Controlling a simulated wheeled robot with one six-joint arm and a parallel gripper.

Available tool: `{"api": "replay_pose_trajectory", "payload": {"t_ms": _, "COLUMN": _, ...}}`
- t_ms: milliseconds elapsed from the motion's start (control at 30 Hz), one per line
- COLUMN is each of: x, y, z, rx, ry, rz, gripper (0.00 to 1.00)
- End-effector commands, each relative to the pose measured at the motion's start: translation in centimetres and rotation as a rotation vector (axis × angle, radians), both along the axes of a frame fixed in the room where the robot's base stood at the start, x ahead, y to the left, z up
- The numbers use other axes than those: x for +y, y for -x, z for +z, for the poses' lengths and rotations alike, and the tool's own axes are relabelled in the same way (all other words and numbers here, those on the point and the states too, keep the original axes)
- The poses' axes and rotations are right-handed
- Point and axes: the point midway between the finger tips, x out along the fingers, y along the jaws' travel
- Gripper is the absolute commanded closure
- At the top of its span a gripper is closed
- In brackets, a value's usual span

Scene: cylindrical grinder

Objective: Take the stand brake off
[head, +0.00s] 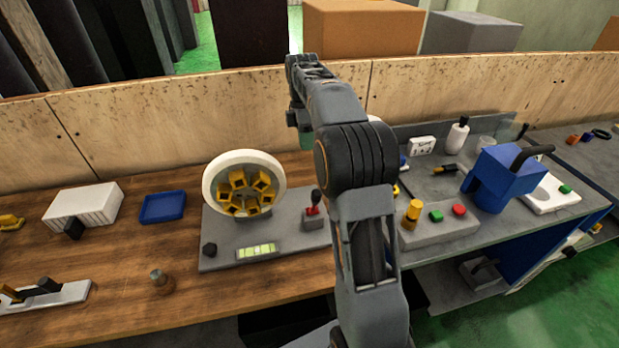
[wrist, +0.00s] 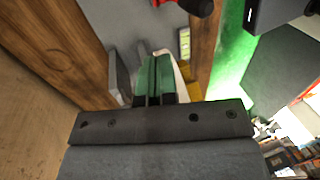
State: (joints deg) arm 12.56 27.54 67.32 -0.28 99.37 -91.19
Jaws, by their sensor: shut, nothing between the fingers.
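The balancing stand has a grey base plate (head: 225,258) on the wooden bench. It carries an upright white ring (head: 213,190) with several yellow blocks inside. A small lever with a red boot and black knob (head: 314,203) stands upright on a grey block at the base's right end; I take it for the brake. A red part (wrist: 198,6) shows at the top edge of the wrist view, cut off. My gripper (head: 305,138) hangs behind and above the lever, apart from it. Its green fingers (wrist: 153,80) are together and empty in the wrist view.
A black knob (head: 209,249) and a green level vial (head: 257,252) sit on the base's front. A blue tray (head: 162,207) and white box (head: 84,206) lie left. A grey control box (head: 440,234) stands right. A wooden back panel (head: 230,110) runs behind the bench.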

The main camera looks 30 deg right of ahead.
Motion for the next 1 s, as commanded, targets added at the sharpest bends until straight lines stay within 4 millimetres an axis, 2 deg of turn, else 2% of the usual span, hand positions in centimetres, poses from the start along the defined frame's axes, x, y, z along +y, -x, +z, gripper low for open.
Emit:
{"api": "replay_pose_trajectory", "payload": {"t_ms": 433, "x": 0.3, "y": 2.2, "z": -8.3, "rx": 0.004, "ry": -0.001, "rz": -0.004, "gripper": 1.00}}
{"api": "replay_pose_trajectory", "payload": {"t_ms": 700, "x": 0.9, "y": 4.8, "z": -8.9, "rx": 0.000, "ry": 0.000, "rz": -0.002, "gripper": 1.00}}
{"api": "replay_pose_trajectory", "payload": {"t_ms": 1000, "x": 1.1, "y": 5.7, "z": -9.3, "rx": -0.001, "ry": 0.000, "rz": -0.001, "gripper": 1.00}}
